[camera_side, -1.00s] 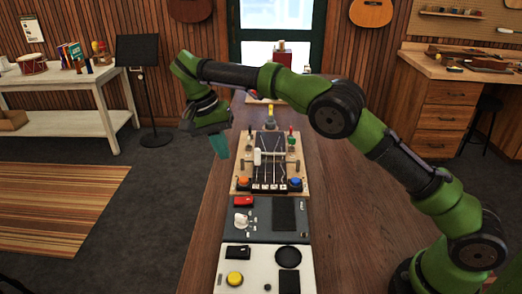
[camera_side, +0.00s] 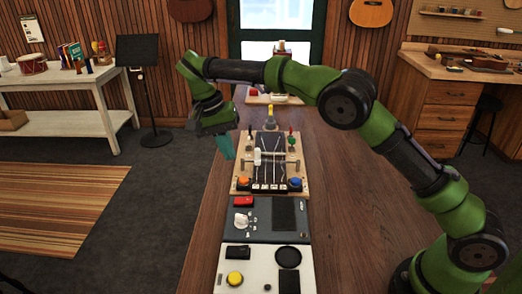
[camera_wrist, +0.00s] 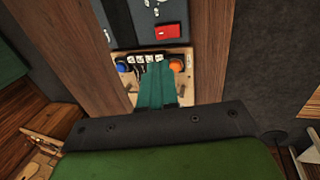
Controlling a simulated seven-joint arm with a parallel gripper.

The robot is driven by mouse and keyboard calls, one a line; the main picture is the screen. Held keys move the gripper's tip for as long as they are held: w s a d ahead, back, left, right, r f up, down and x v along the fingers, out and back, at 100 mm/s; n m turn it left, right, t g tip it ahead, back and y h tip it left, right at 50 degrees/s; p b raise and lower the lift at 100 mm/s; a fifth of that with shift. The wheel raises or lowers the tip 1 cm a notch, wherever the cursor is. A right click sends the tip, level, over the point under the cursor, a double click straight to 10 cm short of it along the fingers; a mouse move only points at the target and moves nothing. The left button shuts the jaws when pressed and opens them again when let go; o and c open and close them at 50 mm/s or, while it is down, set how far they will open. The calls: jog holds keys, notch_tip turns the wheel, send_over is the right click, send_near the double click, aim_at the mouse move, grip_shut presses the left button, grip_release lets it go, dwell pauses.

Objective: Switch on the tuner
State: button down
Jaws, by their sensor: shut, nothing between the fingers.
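My gripper (camera_side: 225,150) is shut and empty, its teal fingers pointing down at the left edge of the wooden board (camera_side: 243,169). It also shows in the wrist view (camera_wrist: 156,85), overlapping the board's edge there. The board carries strings, an orange button (camera_side: 243,182), a blue button (camera_side: 295,182) and a row of small white-marked keys between them. I cannot tell for certain which thing is the tuner. A red box (camera_side: 243,201) and a white knob (camera_side: 241,219) sit on the dark grey panel (camera_side: 262,230) in front of the board.
A white panel (camera_side: 260,268) nearest the camera holds a black box (camera_side: 237,251), a yellow button (camera_side: 235,279) and a black disc (camera_side: 288,257). Upright pegs and a yellow-topped post (camera_side: 270,118) stand at the board's far end. The table (camera_side: 350,215) is bare to the right.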

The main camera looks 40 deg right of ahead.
aim_at(249, 199)
jog(key=x, duration=1.3)
jog(key=shift+d+f, duration=0.1)
jog(key=shift+f, duration=0.25)
jog(key=shift+s, duration=0.1)
jog(key=shift+s+d+f, duration=0.1)
jog(key=shift+f, duration=0.15)
jog(key=shift+w+a, duration=0.55)
jog(key=shift+a, duration=0.1)
jog(key=shift+r, duration=0.1)
